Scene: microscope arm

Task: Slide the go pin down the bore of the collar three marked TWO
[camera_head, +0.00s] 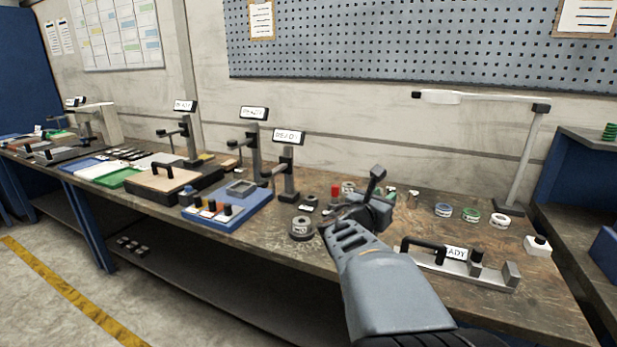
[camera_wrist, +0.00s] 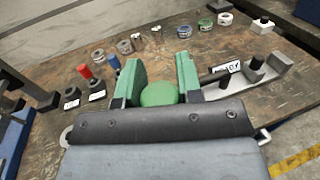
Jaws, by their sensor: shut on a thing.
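My gripper (camera_wrist: 158,88) has its two green-faced fingers closed on a round green piece (camera_wrist: 160,94), which looks like the top of the go pin. The pin's lower part is hidden beneath it. In the head view my gripper (camera_head: 345,214) hangs low over the bench, and the pin cannot be made out.
Blue (camera_wrist: 184,31), green (camera_wrist: 205,24) and white (camera_wrist: 225,18) rings stand farther back. A red cylinder (camera_wrist: 85,72) and labelled dark blocks (camera_wrist: 71,98) are on the left. A metal fixture (camera_head: 470,268) with a black handle is on the right. Gauge stands (camera_head: 288,175) rise at left.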

